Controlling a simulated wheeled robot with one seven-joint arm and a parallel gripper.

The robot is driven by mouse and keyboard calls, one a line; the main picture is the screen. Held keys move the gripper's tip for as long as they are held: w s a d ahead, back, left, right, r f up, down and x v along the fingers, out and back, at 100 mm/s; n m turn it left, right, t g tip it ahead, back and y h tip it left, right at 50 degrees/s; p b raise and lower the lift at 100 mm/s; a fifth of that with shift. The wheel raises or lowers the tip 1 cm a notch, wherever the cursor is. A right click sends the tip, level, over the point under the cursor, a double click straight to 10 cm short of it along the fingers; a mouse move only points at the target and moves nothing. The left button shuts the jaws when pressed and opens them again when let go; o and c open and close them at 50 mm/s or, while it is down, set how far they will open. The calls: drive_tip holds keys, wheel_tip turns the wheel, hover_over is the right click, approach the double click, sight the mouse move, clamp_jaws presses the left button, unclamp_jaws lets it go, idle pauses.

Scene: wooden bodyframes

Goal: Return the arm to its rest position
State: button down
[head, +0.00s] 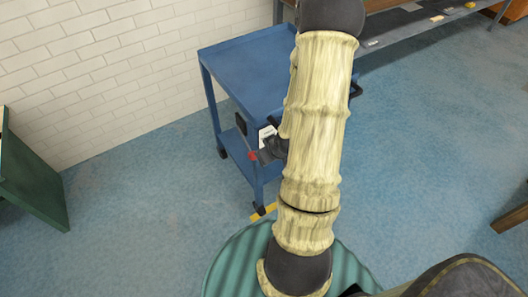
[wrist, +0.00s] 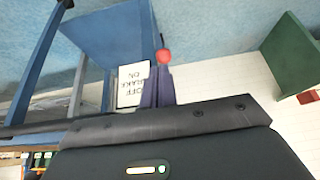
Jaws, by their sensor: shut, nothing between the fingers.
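My arm (head: 313,120) crosses the middle of the head view, reaching out from the bottom over the right side of the blue cart (head: 250,65). My gripper (head: 264,155) is partly behind the arm, low beside the cart. In the wrist view its fingers (wrist: 159,80) are together, with nothing seen between them. A red knob (wrist: 163,56) shows just beyond the fingertips; I cannot tell whether they touch. A white brake label (wrist: 131,85) with OFF and ON is beside the fingers. The knob (head: 253,155) and label (head: 267,134) also show in the head view.
The cart's lower shelf (head: 238,149) and legs are close to the gripper. A white brick wall (head: 110,70) stands behind left, a green cabinet (head: 28,180) at the far left, and a grey bench (head: 420,25) at the back right. Blue floor (head: 140,220) is clear around the cart.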

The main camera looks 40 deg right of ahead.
drive_tip(key=shift+r, duration=0.1)
idle(0.5)
drive_tip(key=s+a+r+g, duration=0.2)
drive_tip(key=a+r, duration=0.6)
drive_tip(key=a, duration=0.1)
drive_tip(key=s+a+r+g, duration=0.1)
drive_tip(key=s+a+r, duration=0.1)
drive_tip(key=a+r, duration=0.65)
drive_tip(key=w+p+v, duration=0.3)
drive_tip(key=p+v, duration=1)
drive_tip(key=p, duration=0.1)
drive_tip(key=shift+d+r, duration=0.25)
drive_tip(key=shift+a, duration=0.1)
drive_tip(key=shift+w, duration=0.1)
